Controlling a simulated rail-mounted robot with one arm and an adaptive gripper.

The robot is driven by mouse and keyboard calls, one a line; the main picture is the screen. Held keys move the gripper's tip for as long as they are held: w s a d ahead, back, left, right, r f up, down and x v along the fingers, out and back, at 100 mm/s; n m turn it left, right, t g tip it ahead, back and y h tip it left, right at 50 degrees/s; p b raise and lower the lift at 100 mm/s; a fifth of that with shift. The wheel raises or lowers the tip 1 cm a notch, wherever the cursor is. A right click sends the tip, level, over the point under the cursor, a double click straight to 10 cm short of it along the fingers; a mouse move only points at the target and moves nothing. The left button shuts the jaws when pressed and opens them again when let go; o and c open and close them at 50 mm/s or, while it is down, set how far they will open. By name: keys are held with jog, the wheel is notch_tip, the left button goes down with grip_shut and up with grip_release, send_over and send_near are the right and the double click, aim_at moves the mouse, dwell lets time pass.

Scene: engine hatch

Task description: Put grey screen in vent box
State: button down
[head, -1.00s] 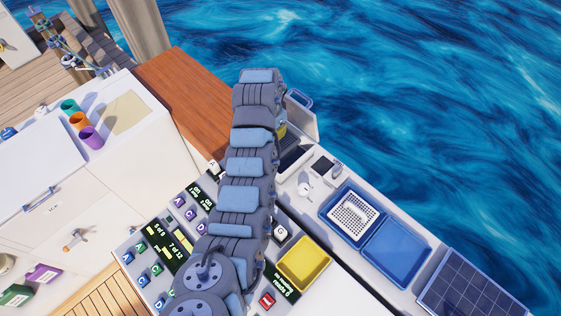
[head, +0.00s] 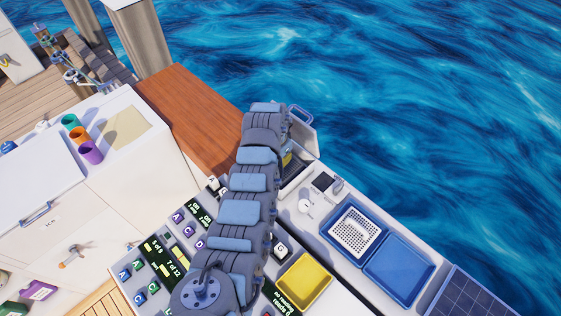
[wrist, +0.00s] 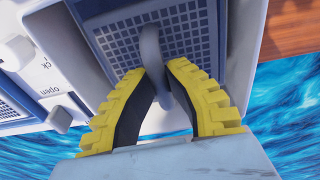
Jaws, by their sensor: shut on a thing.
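In the wrist view my gripper (wrist: 163,82) has its two yellow-ribbed fingers closed on a grey loop handle (wrist: 151,48). The handle stands on a grey mesh screen (wrist: 190,22) with a square grid. The screen lies within or just over a pale grey frame (wrist: 88,45); I cannot tell whether it is seated. In the head view a box with a raised pale lid (head: 303,132) stands at the far end of the counter, likely the vent box. A bit of my gripper (head: 287,160) shows there; my arm hides most of it and the screen.
A second mesh panel (wrist: 14,108) lies left of the frame. A blue tray (head: 331,219) holds a white perforated basket (head: 356,232). An empty blue tray (head: 398,271) and a yellow tray (head: 303,281) are nearer. A brown wooden top (head: 190,115) lies left of the box.

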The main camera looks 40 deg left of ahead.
jog(key=shift+f, duration=0.75)
jog(key=shift+f, duration=0.2)
jog(key=c, duration=1.2)
grip_release()
jog(key=shift+r, duration=0.1)
jog(key=shift+s+a+r, duration=0.1)
jog(key=shift+s+r, duration=0.1)
jog(key=shift+r, duration=1.8)
jog(key=shift+s+r, duration=0.25)
jog(key=shift+r, duration=1.8)
jog(key=shift+s+a+r, duration=0.1)
jog(key=shift+s+r, duration=0.1)
jog(key=shift+r, duration=1.8)
